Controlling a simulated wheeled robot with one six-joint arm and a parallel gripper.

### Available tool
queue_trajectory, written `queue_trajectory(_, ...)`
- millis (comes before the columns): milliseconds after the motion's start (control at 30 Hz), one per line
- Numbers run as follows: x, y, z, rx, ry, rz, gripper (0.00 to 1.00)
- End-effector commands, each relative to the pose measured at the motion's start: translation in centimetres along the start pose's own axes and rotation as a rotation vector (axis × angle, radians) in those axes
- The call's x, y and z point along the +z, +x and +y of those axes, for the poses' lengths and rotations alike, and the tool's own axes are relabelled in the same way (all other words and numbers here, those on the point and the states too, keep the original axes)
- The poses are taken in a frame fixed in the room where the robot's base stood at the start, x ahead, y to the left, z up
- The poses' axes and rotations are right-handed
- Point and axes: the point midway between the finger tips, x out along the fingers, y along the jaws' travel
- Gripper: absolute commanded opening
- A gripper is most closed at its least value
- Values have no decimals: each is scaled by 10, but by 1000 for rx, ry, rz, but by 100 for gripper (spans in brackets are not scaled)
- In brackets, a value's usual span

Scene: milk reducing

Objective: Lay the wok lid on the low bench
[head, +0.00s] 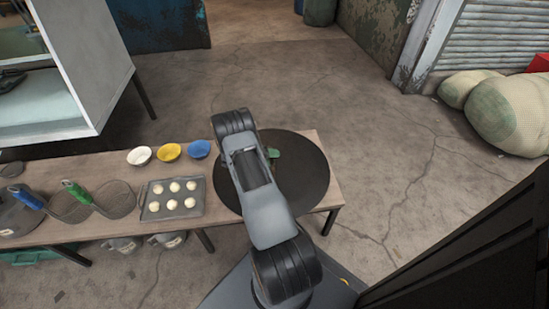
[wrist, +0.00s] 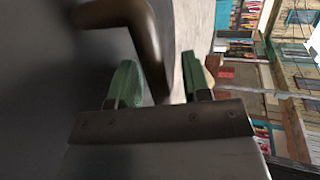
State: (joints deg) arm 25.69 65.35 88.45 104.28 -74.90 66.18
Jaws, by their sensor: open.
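The wok lid (head: 308,165) is a large dark round disc. It appears to lie flat on the right end of the low bench (head: 333,190), partly covered by my arm. In the wrist view its dark surface (wrist: 35,90) fills the left side, and its brown curved handle (wrist: 146,40) runs down between my fingers. My gripper (wrist: 160,82) has green fingertips set apart, one on each side of the handle; I cannot tell whether either touches it. In the head view only a bit of green of my gripper (head: 273,153) shows over the lid.
A tray (head: 150,213) of pale dough rounds lies left of the lid. White (head: 139,156), yellow (head: 169,152) and blue (head: 199,149) bowls stand behind it. Strainers (head: 115,199) lie further left. A pale cabinet (head: 90,60) stands behind the bench.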

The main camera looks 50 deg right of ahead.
Motion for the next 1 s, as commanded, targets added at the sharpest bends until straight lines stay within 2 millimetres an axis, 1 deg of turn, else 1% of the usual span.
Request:
queue_trajectory(33,1,-10,-2,0,-1,-3,44)
queue_trajectory(200,0,-44,-3,0,-1,-4,44)
queue_trajectory(400,0,-79,-2,-1,0,-3,44)
queue_trajectory(600,0,-101,-1,0,-1,0,44)
queue_trajectory(767,1,-109,-1,2,-2,-6,44)
queue_trajectory(867,14,-119,-9,32,-19,-76,44)
queue_trajectory(967,44,-144,-29,102,-81,-264,44)
queue_trajectory(1000,59,-161,-40,134,-125,-376,44)
